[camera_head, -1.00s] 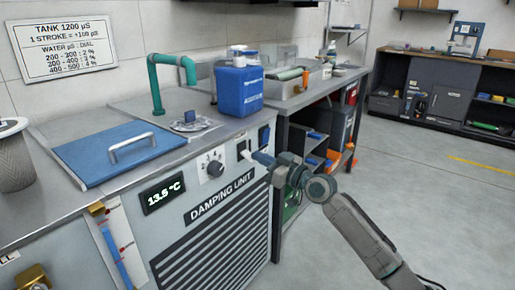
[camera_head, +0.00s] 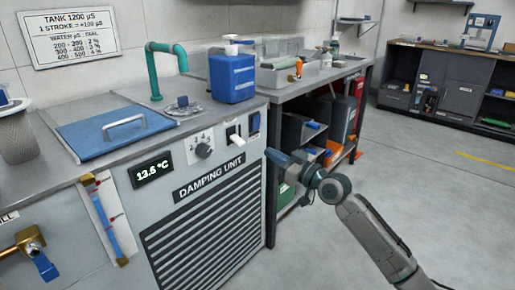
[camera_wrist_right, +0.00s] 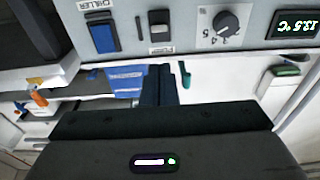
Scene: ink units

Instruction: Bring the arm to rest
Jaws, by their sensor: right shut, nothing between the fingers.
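My right gripper (camera_head: 270,155) is shut and empty in front of the damping unit (camera_head: 185,210), near its upper right corner. In the head view its tips appear just right of and below the panel switches, apart from them. In the right wrist view its shut fingers (camera_wrist_right: 158,87) point toward the panel, below the pump switch (camera_wrist_right: 160,27). The right arm (camera_head: 375,235) comes in from the lower right. My left gripper is not in view.
The panel carries a blue chiller switch (camera_wrist_right: 102,34), a dial (camera_head: 203,150) and a temperature display (camera_head: 153,170). A blue container (camera_head: 232,78) stands on the counter above. A side bench (camera_head: 290,80) with shelves is behind the arm. The floor (camera_head: 450,200) at right is clear.

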